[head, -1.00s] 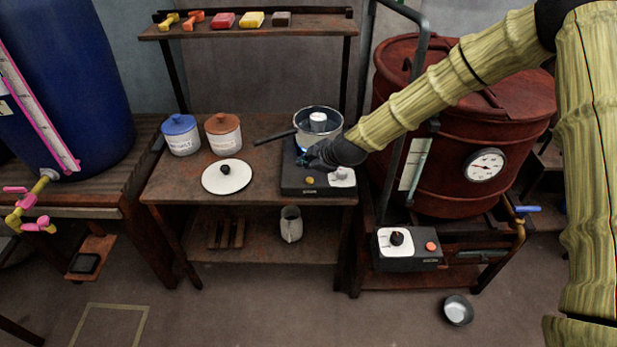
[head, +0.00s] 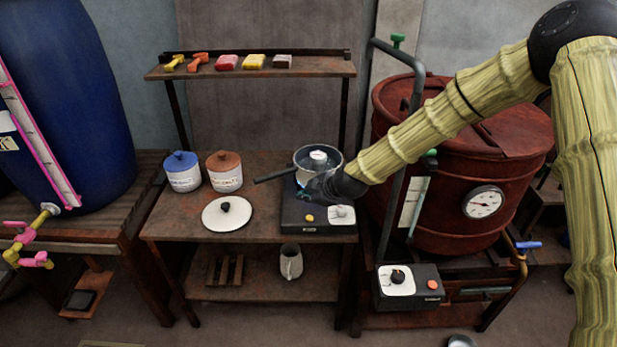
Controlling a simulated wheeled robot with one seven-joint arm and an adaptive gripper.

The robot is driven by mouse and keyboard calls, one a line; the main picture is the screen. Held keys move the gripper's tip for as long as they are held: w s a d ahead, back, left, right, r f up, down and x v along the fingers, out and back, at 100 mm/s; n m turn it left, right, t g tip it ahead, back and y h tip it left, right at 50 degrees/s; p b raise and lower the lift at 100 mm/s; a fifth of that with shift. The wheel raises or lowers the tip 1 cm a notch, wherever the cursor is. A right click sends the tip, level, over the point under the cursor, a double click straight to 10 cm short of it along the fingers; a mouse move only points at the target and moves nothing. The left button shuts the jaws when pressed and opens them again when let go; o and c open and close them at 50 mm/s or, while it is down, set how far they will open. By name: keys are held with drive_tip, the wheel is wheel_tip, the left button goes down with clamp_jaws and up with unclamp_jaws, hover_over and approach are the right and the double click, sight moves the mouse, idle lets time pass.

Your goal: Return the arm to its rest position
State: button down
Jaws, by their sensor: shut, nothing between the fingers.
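My arm comes in from the right edge in the head view and reaches down and left in front of the red vat. My gripper (head: 312,186) is at the front of the pot (head: 302,156), above the hot plate (head: 292,213). It is small and dark against the pot, and it holds nothing that I can see. I cannot tell whether it touches the pot. The pot sits on the hot plate with a pale round thing inside, its handle pointing left.
A white lid (head: 213,216), a blue-lidded jar (head: 183,177) and a brown-lidded jar (head: 225,178) stand left on the bench. The red vat (head: 465,225) with a grey pipe frame (head: 396,160) stands close behind my arm. A control box (head: 408,290) sits below it.

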drive_tip(key=shift+s, duration=0.1)
drive_tip(key=s+d+f+m+g+h, duration=0.15)
drive_tip(key=s+d+f+m, duration=0.3)
drive_tip(key=s+f, duration=0.65)
drive_tip(key=s+d+f+m+g+h, duration=0.15)
drive_tip(key=s+d+f+m, duration=0.3)
drive_tip(key=s+f, duration=0.65)
drive_tip(key=s+d+f+m+g+h, duration=0.1)
drive_tip(key=s+d+m, duration=0.3)
drive_tip(key=s, duration=1)
drive_tip(key=s+d+f+m+g+h, duration=0.2)
drive_tip(key=s+d+f+m, duration=0.1)
drive_tip(key=s+d, duration=0.7)
drive_tip(key=s+m, duration=0.1)
drive_tip(key=s, duration=0.3)
drive_tip(key=shift+s+m+g, duration=0.4)
